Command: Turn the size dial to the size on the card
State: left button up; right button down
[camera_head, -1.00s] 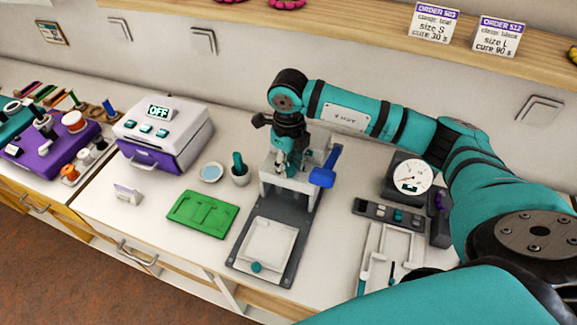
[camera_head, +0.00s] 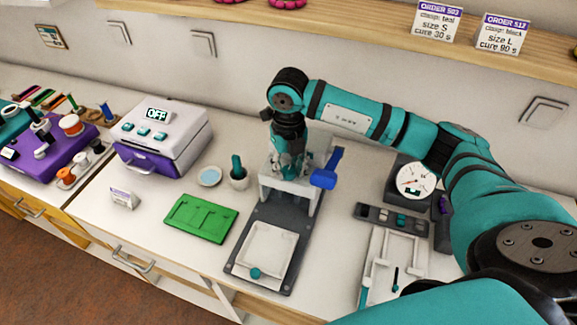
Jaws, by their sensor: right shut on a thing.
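My right gripper (camera_head: 284,173) points down at the top of the grey press (camera_head: 262,230), which has a blue lever (camera_head: 326,170) on its right. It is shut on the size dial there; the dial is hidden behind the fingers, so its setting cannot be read. Two order cards stand on the shelf: the left card (camera_head: 437,22) reads size S, cure 30 s, and the right card (camera_head: 502,34) reads size L, cure 90 s. A small card (camera_head: 124,198) on the counter is too small to read. My left gripper is not in view.
A white machine (camera_head: 163,135) showing OFF stands left of the press. A round gauge (camera_head: 414,180) and a white slide fixture (camera_head: 392,262) are at the right.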

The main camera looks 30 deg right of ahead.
aim_at(289, 169)
jog(key=c, duration=0.9)
grip_release()
jog(key=shift+c, duration=0.2)
notch_tip(289, 169, up, 12)
